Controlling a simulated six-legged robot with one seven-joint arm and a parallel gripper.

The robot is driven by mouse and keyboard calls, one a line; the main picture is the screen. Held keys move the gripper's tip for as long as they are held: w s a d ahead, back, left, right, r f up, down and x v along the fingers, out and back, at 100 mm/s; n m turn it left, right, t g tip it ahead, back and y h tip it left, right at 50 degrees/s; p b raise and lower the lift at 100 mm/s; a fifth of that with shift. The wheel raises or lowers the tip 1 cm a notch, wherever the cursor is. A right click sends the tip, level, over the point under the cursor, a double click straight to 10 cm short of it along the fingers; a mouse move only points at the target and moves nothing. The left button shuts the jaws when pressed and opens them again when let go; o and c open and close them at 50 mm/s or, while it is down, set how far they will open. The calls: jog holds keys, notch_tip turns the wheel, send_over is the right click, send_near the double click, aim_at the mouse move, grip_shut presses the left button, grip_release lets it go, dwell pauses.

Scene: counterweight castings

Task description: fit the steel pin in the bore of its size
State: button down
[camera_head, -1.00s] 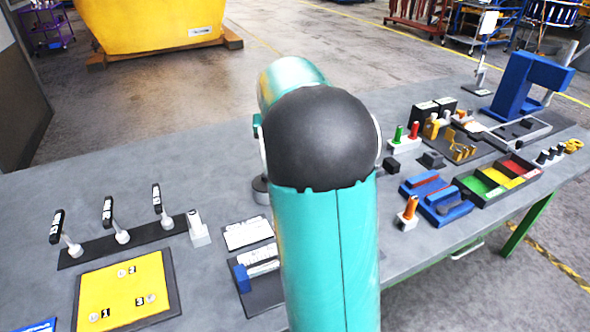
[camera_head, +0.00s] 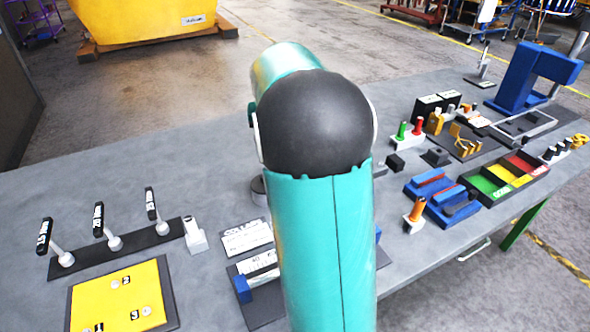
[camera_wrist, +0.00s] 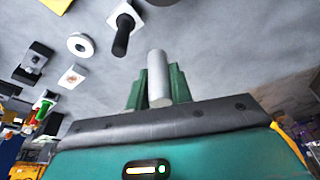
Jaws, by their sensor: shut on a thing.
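My gripper (camera_wrist: 158,88) shows in the wrist view, its green fingers shut on a plain grey steel pin (camera_wrist: 158,70). The pin sticks out beyond the fingertips and is clear of other things in that view. In the head view my own arm hides the gripper and pin. A white ring (camera_wrist: 80,45) with a dark centre lies on the grey surface in the wrist view. I cannot tell whether it is a bore for this pin, and no other bore is clearly visible.
In the wrist view, a black rod (camera_wrist: 122,38) on a white block is near the pin's tip. In the head view, a yellow numbered plate (camera_head: 143,287) and a rack of labelled handles (camera_head: 130,242) are left; coloured trays (camera_head: 507,178) and a blue press (camera_head: 524,80) are right.

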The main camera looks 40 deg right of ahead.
jog(key=shift+s+d+r, duration=0.1)
jog(key=shift+s+r, duration=0.05)
jog(key=shift+s, duration=0.05)
jog(key=shift+s+d, duration=0.15)
jog(key=shift+d, duration=0.15)
jog(key=d+f, duration=0.3)
jog(key=d, duration=0.1)
jog(key=s+d+f, duration=0.1)
jog(key=d+f, duration=0.2)
jog(key=d, duration=0.1)
jog(key=s+d+f, duration=0.1)
jog(key=d+f, duration=0.2)
jog(key=d, duration=0.1)
jog(key=shift+d+f, duration=0.1)
jog(key=shift+d, duration=0.2)
jog(key=shift+s+x, duration=0.2)
jog(key=shift+x, duration=0.75)
jog(key=shift+s+x, duration=0.2)
jog(key=shift+x, duration=0.7)
jog(key=shift+a+f, duration=0.1)
jog(key=shift+f, duration=0.1)
jog(key=shift+f, duration=0.1)
jog(key=c, duration=1.3)
grip_release()
jog(key=shift+o, duration=0.2)
